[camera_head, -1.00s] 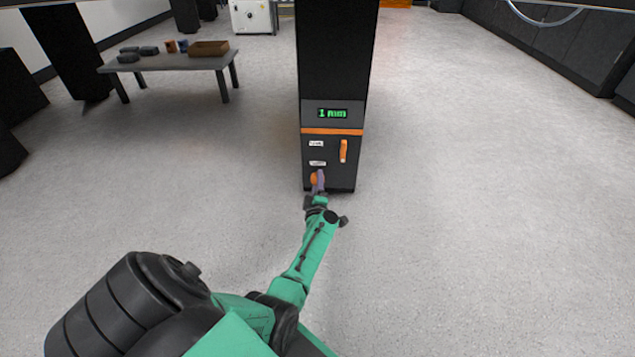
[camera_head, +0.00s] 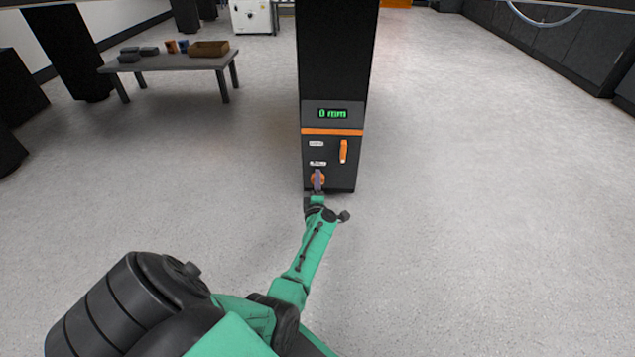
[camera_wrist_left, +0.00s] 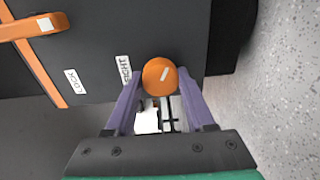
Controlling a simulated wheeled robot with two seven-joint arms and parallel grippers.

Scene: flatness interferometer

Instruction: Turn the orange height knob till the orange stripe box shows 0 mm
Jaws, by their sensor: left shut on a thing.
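The dark box with the orange stripe (camera_head: 332,131) stands upright ahead of me. Its green display (camera_head: 332,114) reads 0 mm. The orange height knob (camera_head: 312,179) is low on its front, and it fills the space between my fingers in the left wrist view (camera_wrist_left: 160,76), with a pale mark on its face. My left gripper (camera_head: 319,182) is shut on the knob, its purple fingers on either side. An orange lever handle (camera_head: 343,151) is higher on the box, beside a small white label (camera_head: 316,143). My right gripper is not in view.
A low grey table (camera_head: 170,63) at the back left holds a brown tray (camera_head: 209,48) and several small blocks. A white cabinet (camera_head: 250,16) stands behind. Dark cabinets (camera_head: 560,45) line the right wall. The floor around the box is clear.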

